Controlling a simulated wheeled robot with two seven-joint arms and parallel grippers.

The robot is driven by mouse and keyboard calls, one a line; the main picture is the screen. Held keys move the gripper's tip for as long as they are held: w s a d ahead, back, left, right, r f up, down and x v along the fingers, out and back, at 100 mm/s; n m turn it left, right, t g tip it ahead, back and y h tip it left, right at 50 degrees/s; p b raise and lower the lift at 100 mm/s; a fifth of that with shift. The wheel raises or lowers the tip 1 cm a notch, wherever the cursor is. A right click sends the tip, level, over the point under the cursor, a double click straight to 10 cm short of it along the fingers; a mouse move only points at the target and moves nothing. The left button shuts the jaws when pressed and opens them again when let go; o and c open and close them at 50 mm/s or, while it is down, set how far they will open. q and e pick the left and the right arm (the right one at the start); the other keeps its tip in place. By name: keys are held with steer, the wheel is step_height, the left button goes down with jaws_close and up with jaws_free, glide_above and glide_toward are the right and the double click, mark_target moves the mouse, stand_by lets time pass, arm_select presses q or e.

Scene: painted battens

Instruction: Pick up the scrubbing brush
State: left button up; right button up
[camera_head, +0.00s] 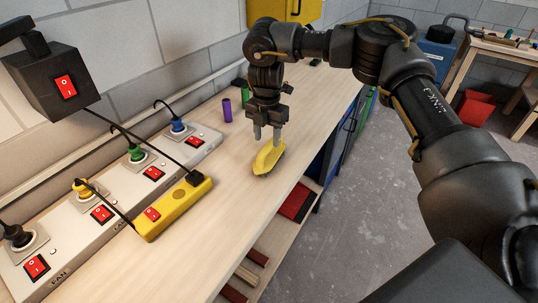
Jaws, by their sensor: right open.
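A yellow scrubbing brush (267,160) lies on the wooden workbench near its right edge in the head view. My right gripper (267,136) points straight down over the far end of the brush. Its fingers are open, and their tips are close to the brush's top. I cannot tell whether they touch it or reach around it. My left gripper is not in view.
A white power strip (70,222) with several plugs and red switches runs along the left. A yellow switch box (172,208) lies beside it. A purple cylinder (227,110) stands behind the brush. The bench (222,226) is clear in front of the brush.

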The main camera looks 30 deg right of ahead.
mark_target(267, 146)
steer(key=shift+s+f, duration=0.1)
steer(key=shift+f, duration=0.05)
step_height(267, 146, down, 5)
steer(key=shift+d+r+p, duration=0.1)
steer(key=shift+p, duration=0.9)
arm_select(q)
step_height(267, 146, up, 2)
arm_select(e)
jaws_close()
